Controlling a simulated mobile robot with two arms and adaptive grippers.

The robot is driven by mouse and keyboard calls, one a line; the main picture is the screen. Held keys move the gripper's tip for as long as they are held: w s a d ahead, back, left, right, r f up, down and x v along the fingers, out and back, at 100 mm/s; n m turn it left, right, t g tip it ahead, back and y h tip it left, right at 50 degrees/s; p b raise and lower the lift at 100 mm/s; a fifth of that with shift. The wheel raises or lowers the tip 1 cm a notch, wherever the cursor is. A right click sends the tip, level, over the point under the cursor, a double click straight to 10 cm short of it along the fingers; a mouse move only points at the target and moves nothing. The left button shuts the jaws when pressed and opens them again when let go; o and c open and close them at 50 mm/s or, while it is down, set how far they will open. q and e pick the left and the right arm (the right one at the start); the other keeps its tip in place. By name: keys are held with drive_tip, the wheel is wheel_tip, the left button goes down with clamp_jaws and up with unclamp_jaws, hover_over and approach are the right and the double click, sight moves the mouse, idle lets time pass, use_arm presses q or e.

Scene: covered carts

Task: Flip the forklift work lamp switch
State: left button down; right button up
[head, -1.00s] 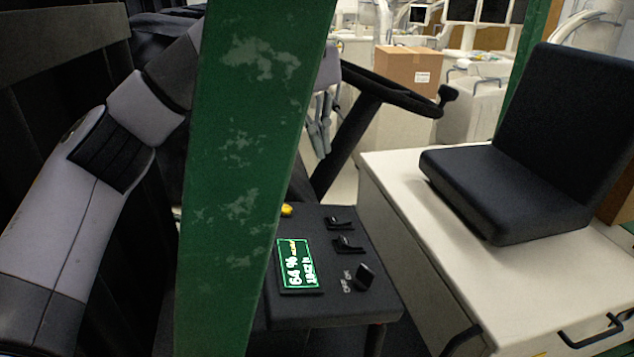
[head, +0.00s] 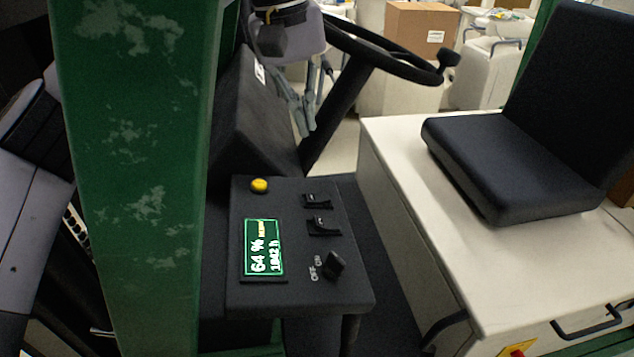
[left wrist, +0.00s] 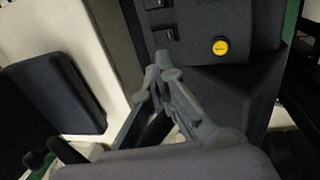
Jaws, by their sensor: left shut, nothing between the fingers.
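The black control panel (head: 300,290) shows whole to the right of the green post. On it are a black switch (head: 334,265) marked OFF and ON, two black rocker switches (head: 316,200) (head: 323,226), a yellow button (head: 259,186) and a lit green display (head: 264,247). My left gripper (head: 306,128) hangs shut and empty beyond the panel's far edge, near the steering column. In the left wrist view its fingertips (left wrist: 164,62) appear close to a rocker switch (left wrist: 165,35), with the yellow button (left wrist: 220,46) to the right. Contact cannot be told. The OFF/ON switch is outside that view.
The green post (head: 135,180) stands close in front and hides part of my left arm. The steering wheel (head: 400,95) is behind the gripper. A black seat (head: 510,160) on a pale housing (head: 430,200) is at the right. A cardboard box (head: 420,32) stands behind.

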use_arm(q)
drive_tip(key=p, duration=0.2)
approach(322, 197)
drive_tip(key=f+p, duration=0.1)
drive_tip(key=f, duration=0.3)
drive_tip(key=d+f+p, duration=0.1)
drive_tip(key=f, duration=0.1)
drive_tip(key=shift+w+f+p, duration=0.1)
drive_tip(key=shift+f+p, duration=0.2)
drive_tip(key=shift+f, duration=0.3)
use_arm(e)
drive_tip(key=r, duration=0.1)
drive_tip(key=w+d+r, duration=0.1)
drive_tip(key=r, duration=0.2)
drive_tip(key=shift+w+d+r, duration=0.2)
drive_tip(key=shift+w+r, duration=0.05)
drive_tip(key=shift+r, duration=0.1)
use_arm(q)
drive_tip(key=shift+d, duration=0.1)
use_arm(e)
drive_tip(key=shift+a, duration=0.2)
